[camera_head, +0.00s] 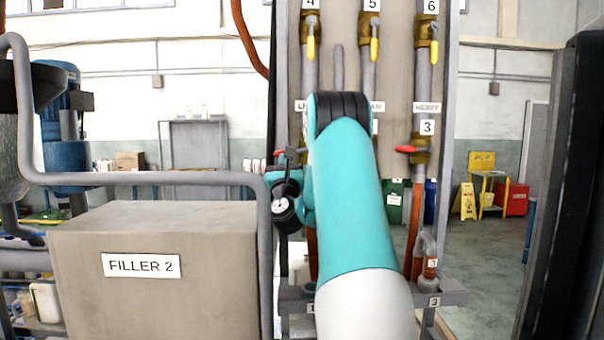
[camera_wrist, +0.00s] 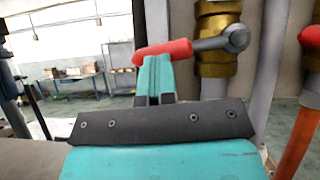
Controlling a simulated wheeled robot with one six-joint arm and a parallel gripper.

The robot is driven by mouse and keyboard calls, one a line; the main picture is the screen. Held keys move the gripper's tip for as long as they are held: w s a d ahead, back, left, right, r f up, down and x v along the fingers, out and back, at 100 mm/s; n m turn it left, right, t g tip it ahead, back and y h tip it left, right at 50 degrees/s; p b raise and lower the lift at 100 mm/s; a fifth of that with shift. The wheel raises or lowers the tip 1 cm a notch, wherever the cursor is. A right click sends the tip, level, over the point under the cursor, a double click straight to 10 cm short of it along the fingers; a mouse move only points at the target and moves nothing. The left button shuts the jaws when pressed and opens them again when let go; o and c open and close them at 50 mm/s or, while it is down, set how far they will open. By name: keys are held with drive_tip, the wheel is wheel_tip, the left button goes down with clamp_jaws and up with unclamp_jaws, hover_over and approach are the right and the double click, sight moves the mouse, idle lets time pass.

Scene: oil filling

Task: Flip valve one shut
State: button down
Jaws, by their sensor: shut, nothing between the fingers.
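Valve one's red handle (camera_wrist: 165,51) points left from its grey pivot in the wrist view, close to level. Its brass body (camera_wrist: 218,50) is on a vertical pipe. My gripper (camera_wrist: 154,72) is shut and empty, its teal fingertips right at the red handle; I cannot tell whether they touch it. In the head view a small part of the red handle (camera_head: 279,153) shows left of my arm. My arm hides most of valve one, its label and valve two there.
Valve three's red handle (camera_head: 405,149) points left on the right pipe. Yellow handles (camera_head: 311,48) hang down on the upper valves, numbered 4, 5 and 6. The FILLER 2 box (camera_head: 160,265) and a grey bent pipe (camera_head: 150,178) stand at the left.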

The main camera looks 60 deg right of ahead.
drive_tip(key=shift+w+d+r, duration=0.1)
drive_tip(key=shift+r, duration=0.2)
drive_tip(key=shift+w, duration=0.2)
idle(0.3)
drive_tip(key=d+f+b+v, duration=0.1)
drive_tip(key=f+b+v, duration=0.1)
drive_tip(key=b+v, duration=1.1)
drive_tip(key=shift+w+b, duration=0.4)
drive_tip(key=shift+b, duration=0.1)
drive_tip(key=shift+d+f, duration=0.1)
